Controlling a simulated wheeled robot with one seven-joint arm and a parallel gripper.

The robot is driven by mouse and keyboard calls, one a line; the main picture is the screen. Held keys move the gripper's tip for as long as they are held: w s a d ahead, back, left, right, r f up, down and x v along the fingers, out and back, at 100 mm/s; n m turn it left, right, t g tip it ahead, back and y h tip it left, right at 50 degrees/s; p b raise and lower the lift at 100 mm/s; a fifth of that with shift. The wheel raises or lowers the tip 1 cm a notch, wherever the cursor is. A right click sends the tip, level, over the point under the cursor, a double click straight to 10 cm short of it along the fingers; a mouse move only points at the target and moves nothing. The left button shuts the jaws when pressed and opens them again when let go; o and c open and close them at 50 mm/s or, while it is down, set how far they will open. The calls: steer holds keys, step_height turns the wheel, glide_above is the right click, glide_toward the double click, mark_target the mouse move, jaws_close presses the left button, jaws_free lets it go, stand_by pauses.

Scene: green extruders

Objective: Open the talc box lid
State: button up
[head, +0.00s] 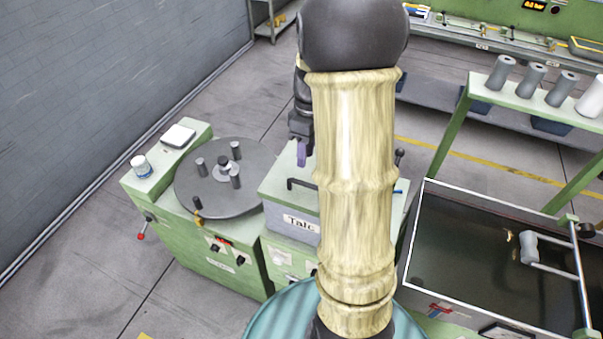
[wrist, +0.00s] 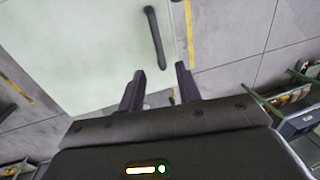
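The talc box (head: 301,224) stands in the middle of the head view, a grey box with a "Talc" label. Its pale green lid (head: 283,174) lies flat on top and looks shut. A dark bar handle (head: 300,184) is on the lid. My arm hides the right part of the box. My gripper (head: 302,155) is above the lid, with purple fingers pointing down. In the wrist view the gripper (wrist: 160,72) is open and empty. The handle (wrist: 155,38) shows beyond the fingertips, apart from them, over the pale green lid (wrist: 75,55).
Left of the box is a green machine with a grey round turntable (head: 225,178) bearing upright grey cylinders. A white jar (head: 141,166) stands on its left end. At right is a dark-topped tank (head: 480,255). A shelf (head: 535,100) with grey cylinders stands behind it.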

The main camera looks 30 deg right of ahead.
mark_target(303, 182)
steer(key=f, duration=0.2)
steer(key=f+p, duration=0.1)
steer(key=f, duration=0.2)
steer(key=s+a+f, duration=0.1)
steer(key=f, duration=0.1)
steer(key=shift+f, duration=0.2)
